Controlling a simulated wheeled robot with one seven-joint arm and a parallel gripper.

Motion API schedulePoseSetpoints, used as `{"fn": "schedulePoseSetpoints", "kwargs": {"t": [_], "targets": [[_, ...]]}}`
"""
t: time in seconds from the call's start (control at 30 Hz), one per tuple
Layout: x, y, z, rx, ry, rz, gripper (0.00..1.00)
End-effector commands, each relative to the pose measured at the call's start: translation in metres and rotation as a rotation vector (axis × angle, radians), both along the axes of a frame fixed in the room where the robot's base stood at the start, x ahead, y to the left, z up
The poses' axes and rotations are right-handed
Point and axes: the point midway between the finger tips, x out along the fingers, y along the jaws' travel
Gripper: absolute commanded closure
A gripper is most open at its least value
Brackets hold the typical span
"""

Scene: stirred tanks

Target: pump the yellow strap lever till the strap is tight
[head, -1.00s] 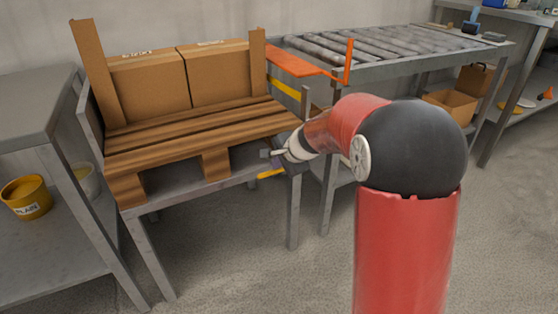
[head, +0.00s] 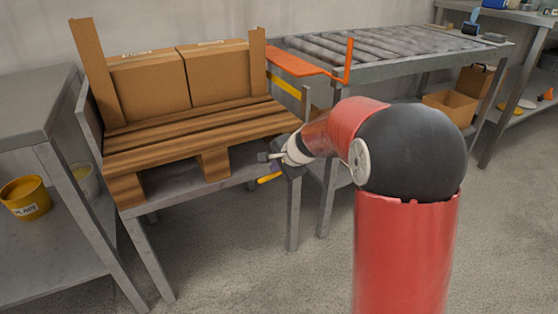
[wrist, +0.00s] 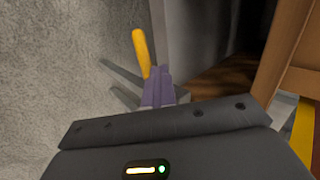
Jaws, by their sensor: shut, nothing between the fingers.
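The yellow lever (head: 270,178) sticks out below the front edge of the bench with the pallet, just under my gripper. It also shows in the wrist view (wrist: 142,50), upright in the picture beyond the fingertips. My gripper (head: 266,157) is shut and empty, close above the lever in the head view. In the wrist view its fingers (wrist: 158,88) overlap the lower end of the lever; whether they touch it I cannot tell. The yellow strap (head: 286,88) shows beside the right carton, and a yellow strip (wrist: 305,130) shows at the right of the wrist view. The ratchet is mostly hidden by my wrist.
Two cartons (head: 148,82) stand on a wooden pallet (head: 190,137) between upright brown corner boards. An orange bracket (head: 305,63) juts beside a roller conveyor (head: 385,47). A grey table (head: 32,105) stands left with a yellow bucket (head: 25,198) below. The floor in front is clear.

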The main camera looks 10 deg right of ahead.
Motion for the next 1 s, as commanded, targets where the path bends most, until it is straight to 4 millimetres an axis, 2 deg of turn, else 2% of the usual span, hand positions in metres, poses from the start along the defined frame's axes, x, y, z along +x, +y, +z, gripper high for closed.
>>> {"fn": "schedulePoseSetpoints", "kwargs": {"t": [0.03, 0.4, 1.0], "targets": [[-0.002, 0.003, -0.004, 0.002, 0.009, 0.007, 1.00], [-0.002, 0.002, -0.002, 0.003, 0.009, 0.006, 1.00], [0.005, -0.018, 0.029, -0.001, 0.004, 0.000, 1.00]]}}
